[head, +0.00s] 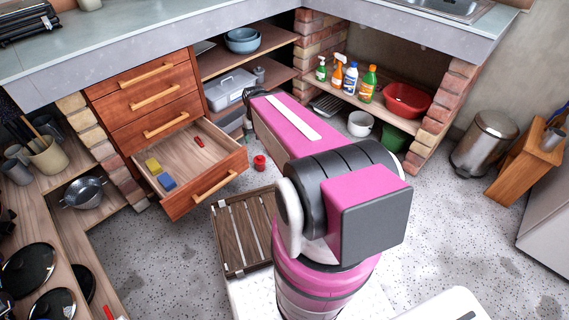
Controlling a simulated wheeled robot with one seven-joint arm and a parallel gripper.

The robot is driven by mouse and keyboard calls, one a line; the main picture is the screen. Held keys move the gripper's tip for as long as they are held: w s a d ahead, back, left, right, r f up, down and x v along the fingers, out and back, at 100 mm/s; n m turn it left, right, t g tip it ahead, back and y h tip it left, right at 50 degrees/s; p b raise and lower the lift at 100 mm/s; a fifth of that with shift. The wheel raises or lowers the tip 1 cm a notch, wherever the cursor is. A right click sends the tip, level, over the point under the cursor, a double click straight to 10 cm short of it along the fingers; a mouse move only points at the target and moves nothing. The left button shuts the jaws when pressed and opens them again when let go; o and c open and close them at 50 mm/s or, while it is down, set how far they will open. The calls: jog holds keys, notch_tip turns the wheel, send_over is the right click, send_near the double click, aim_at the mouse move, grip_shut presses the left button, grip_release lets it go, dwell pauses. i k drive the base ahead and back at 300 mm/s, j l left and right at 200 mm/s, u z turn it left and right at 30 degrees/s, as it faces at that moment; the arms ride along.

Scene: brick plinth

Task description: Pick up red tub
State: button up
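A red tub (407,101), wide and round like a basin, sits on the wooden shelf under the sink, at the right end near the brick pillar. My pink arm reaches away from me toward the open shelves left of it. Only a dark bit of my gripper (253,93) shows at the far end of the arm, in front of the shelves. Its fingers are hidden, so I cannot tell whether it is open or holds anything. It is well left of the red tub and apart from it.
Several bottles (351,78) stand left of the tub. A white pot (360,123) is below. An open drawer (205,178) juts out at left.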

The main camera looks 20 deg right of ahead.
aim_at(260, 168)
jog(key=z, duration=0.15)
jog(key=l, duration=0.7)
jog(key=i+l, duration=0.15)
jog(key=l, duration=1.3)
jog(key=i+z, duration=0.05)
